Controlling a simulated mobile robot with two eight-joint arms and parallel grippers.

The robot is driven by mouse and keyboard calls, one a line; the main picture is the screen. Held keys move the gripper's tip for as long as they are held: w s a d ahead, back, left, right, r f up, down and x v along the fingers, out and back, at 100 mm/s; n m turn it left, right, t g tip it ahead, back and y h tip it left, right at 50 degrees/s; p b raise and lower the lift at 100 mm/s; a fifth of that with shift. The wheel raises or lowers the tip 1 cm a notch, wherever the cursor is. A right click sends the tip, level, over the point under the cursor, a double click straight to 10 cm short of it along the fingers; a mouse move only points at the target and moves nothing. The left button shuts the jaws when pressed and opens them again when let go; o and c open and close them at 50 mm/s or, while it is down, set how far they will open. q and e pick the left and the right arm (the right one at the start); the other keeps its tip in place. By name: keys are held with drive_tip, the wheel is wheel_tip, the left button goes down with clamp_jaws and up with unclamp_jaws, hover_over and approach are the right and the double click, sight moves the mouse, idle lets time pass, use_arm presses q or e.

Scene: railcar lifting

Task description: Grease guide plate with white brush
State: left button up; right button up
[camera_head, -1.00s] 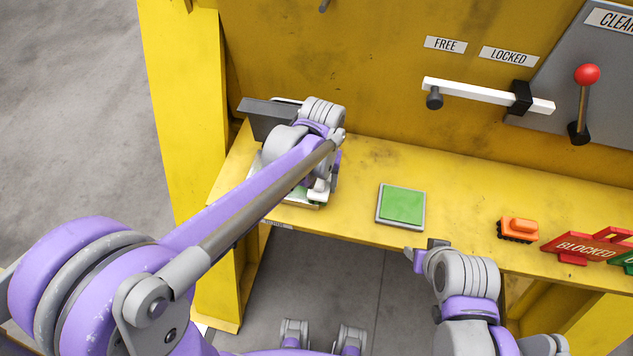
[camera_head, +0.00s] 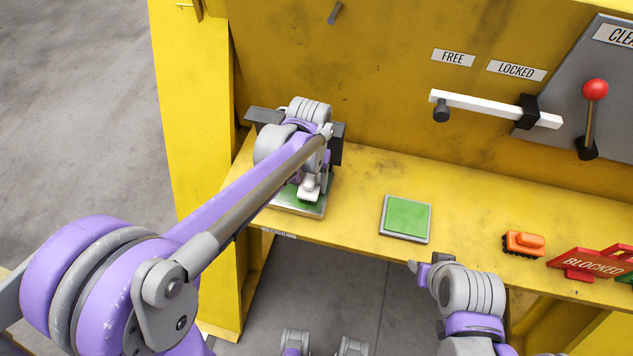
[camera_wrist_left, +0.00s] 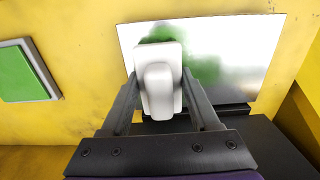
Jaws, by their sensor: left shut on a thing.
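The white brush (camera_wrist_left: 158,85) is between the dark fingers of my left gripper (camera_wrist_left: 165,98), which is shut on it. The brush is over the guide plate (camera_wrist_left: 250,75), a pale metallic plate with a blurred green smear on it. In the head view the guide plate (camera_head: 313,210) lies at the left end of the yellow shelf, partly hidden by my left wrist, with green showing on it. The brush (camera_head: 308,190) shows as a small white piece there. Whether its bristles touch the plate is hidden. My right gripper (camera_head: 424,272) is in front of the shelf's edge, apart from everything; its jaws are unclear.
A green pad in a grey tray (camera_head: 384,216) lies right of the plate. Further right are an orange toy railcar (camera_head: 524,243) and a red BLOCKED sign (camera_head: 592,263). A white lever bar (camera_head: 480,106) and a red-knobbed lever (camera_head: 595,88) are on the yellow back wall.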

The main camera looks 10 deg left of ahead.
sight(329, 185)
use_arm(q)
drive_tip(key=shift+w+a+r, duration=0.1)
drive_tip(key=shift+w+a, duration=0.05)
drive_tip(key=shift+a, duration=1.7)
drive_tip(key=shift+w+a+f, duration=0.1)
drive_tip(key=shift+w+a, duration=0.05)
drive_tip(key=shift+a, duration=1.65)
drive_tip(key=shift+w+a+r, duration=0.1)
drive_tip(key=shift+w+a, duration=0.05)
drive_tip(key=shift+a, duration=1.7)
drive_tip(key=shift+w+a, duration=0.1)
drive_tip(key=shift+a, duration=1.75)
drive_tip(key=shift+w+d, duration=0.1)
drive_tip(key=shift+w, duration=1.1)
drive_tip(key=shift+s+d+b, duration=0.1)
drive_tip(key=shift+d+b, duration=0.2)
drive_tip(key=shift+d, duration=1.55)
drive_tip(key=shift+s+d, duration=0.15)
drive_tip(key=shift+d, duration=1.8)
drive_tip(key=shift+s+d, duration=0.15)
drive_tip(key=shift+d, duration=1.75)
drive_tip(key=shift+s+d, duration=0.15)
drive_tip(key=shift+d, duration=1.75)
drive_tip(key=shift+s+d, duration=0.15)
drive_tip(key=shift+d, duration=1.7)
